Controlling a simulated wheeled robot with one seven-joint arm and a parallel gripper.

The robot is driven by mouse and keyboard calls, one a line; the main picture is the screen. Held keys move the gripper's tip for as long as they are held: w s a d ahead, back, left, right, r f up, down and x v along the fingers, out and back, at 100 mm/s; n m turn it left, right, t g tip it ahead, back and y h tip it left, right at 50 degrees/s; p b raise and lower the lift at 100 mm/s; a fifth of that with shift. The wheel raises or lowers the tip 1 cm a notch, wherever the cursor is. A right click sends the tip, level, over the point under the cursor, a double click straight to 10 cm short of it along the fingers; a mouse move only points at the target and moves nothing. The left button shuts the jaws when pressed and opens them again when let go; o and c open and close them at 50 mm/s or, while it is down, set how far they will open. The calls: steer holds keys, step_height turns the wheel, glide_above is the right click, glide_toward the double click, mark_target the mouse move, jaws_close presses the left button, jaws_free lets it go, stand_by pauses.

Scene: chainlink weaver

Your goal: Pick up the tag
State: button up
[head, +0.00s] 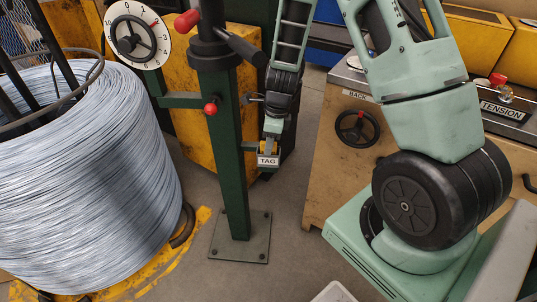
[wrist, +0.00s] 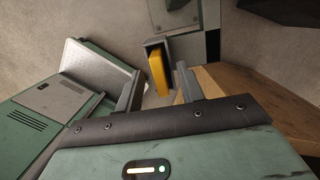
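The tag is a yellow piece (wrist: 158,72) standing in a small grey holder (wrist: 152,47) in the wrist view. In the head view the yellow tag (head: 268,147) shows only in part, above a white label reading TAG (head: 268,161) on the holder beside the green post. My gripper (wrist: 159,84) is open, its two dark fingers apart with nothing between them that I can see held. The tag appears in line with the gap, a little beyond the fingertips. In the head view my gripper (head: 270,136) is just above the holder; its fingers are small and partly hidden.
A green post (head: 236,150) with a red-knobbed lever and dial (head: 137,36) stands left of my gripper. A large wire coil (head: 85,170) fills the left. A wooden bench (head: 325,160) with a black handwheel (head: 356,128) stands right. Floor between is clear.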

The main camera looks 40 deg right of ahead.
jaws_close()
